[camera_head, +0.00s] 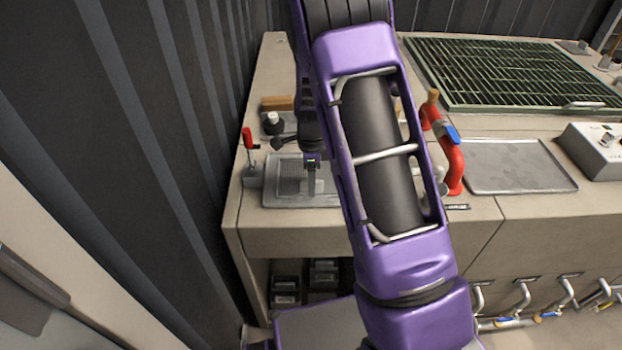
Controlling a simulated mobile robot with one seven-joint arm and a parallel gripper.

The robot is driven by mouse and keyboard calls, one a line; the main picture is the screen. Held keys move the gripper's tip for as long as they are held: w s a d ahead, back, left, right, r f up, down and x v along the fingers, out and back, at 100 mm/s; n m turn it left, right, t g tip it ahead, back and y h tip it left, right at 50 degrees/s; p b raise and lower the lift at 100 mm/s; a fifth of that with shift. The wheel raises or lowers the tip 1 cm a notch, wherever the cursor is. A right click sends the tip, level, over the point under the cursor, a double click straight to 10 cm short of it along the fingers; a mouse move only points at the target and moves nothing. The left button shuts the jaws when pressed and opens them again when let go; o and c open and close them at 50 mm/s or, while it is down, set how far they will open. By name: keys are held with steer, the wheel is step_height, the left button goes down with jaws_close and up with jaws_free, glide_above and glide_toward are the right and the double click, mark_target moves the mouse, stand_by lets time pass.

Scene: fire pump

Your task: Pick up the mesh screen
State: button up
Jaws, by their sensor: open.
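A small grey mesh screen (291,177) appears to lie in a shallow grey tray (328,200) on the left part of the bench. My gripper (312,188) points down over the right side of the mesh. It is open, with nothing seen between its fingers. I cannot tell whether the fingertips touch the mesh. My purple arm hides part of the tray and the area to its right.
A red-handled clamp (248,142) stands just left of the tray, and a dark bottle (272,123) behind it. A red curved pipe (453,165), a flat metal tray (512,167), a control box (598,147) and a large green grating (500,70) are to the right. A dark ribbed wall borders the left.

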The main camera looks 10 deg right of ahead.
steer(key=shift+f, duration=0.1)
jaws_close()
stand_by(1.4)
